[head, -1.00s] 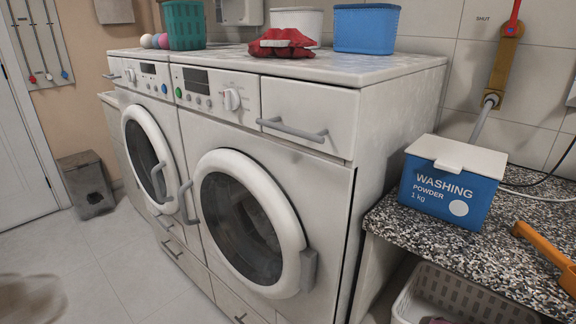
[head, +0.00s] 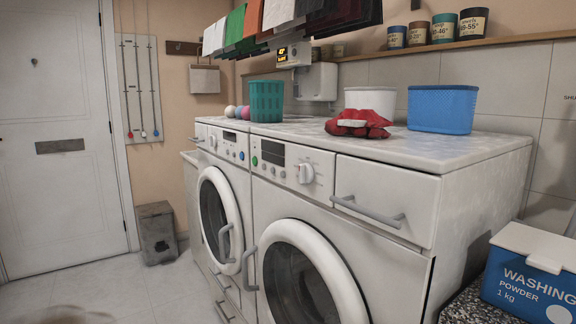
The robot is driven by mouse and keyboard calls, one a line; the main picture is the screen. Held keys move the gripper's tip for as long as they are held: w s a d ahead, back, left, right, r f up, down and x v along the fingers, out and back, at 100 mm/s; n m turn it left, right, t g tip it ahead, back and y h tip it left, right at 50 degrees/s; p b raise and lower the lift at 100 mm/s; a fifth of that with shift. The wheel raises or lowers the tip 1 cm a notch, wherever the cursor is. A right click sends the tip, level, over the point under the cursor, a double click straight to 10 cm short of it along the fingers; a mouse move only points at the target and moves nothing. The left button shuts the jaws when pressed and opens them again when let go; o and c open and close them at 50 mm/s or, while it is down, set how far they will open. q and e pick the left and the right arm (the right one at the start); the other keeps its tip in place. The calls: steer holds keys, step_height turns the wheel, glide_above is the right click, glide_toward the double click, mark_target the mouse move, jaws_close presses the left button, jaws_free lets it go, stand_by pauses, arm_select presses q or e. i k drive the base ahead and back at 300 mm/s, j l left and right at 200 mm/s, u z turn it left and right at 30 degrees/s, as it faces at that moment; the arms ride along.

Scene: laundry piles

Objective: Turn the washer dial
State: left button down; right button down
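Two white front-loading washers stand side by side. Neither of my grippers shows in the head view. A blurred pale shape at the bottom left edge is too unclear to name.
A green basket (head: 266,101), white tub (head: 371,102), red cloth (head: 358,123) and blue basket (head: 441,109) sit on the washer tops. A washing powder box (head: 530,268) stands at right. A grey bin (head: 156,232) is by the door (head: 62,150). The floor at left is clear.

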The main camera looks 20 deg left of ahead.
mark_target(306, 175)
steer(key=i+j, duration=0.1)
steer(key=j, duration=0.45)
steer(key=i+j+z, duration=0.1)
steer(key=j, duration=0.5)
steer(key=i+j, duration=0.1)
steer(key=j, duration=0.45)
